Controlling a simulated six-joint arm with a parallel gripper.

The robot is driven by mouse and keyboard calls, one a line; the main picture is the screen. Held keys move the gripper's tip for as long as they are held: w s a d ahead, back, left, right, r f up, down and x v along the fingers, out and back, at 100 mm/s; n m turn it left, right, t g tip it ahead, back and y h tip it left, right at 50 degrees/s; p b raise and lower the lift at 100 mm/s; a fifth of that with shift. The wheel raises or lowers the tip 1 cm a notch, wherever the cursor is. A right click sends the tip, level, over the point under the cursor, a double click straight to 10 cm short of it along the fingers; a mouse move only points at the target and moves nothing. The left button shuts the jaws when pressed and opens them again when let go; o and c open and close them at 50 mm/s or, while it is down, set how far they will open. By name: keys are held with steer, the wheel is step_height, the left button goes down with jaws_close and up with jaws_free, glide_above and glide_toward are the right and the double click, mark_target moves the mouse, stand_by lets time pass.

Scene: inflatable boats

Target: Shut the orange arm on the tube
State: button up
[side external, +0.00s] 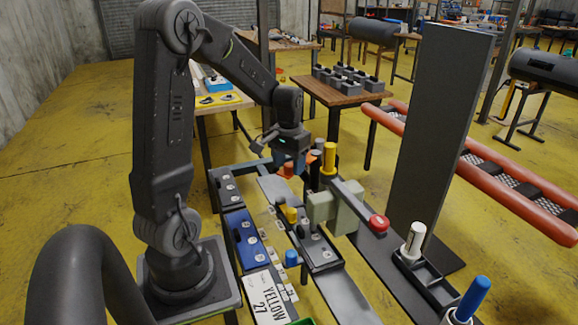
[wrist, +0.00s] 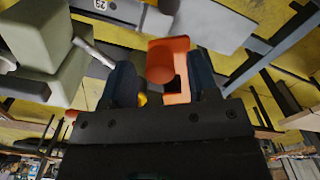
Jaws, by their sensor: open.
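The orange arm (side external: 286,169) shows in the side view just below my gripper (side external: 291,158), at the far end of the work frame. In the wrist view the orange arm (wrist: 169,58) has a rounded end and an upright back piece, and it sits between the two dark blue fingers of my gripper (wrist: 163,78). The fingers are open, with a gap visible on the left side; whether either touches the orange arm I cannot tell. I cannot tell which part is the tube; a dark upright cylinder (side external: 315,172) stands just right of the orange arm.
A yellow-topped post (side external: 330,158) and a grey-green block (side external: 348,213) stand close on the right. A red-ended lever (side external: 377,222) and a tall dark panel (side external: 436,130) are farther right. Blue (side external: 245,240) and black trays line the left side.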

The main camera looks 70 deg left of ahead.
steer(key=shift+f, duration=0.5)
jaws_close()
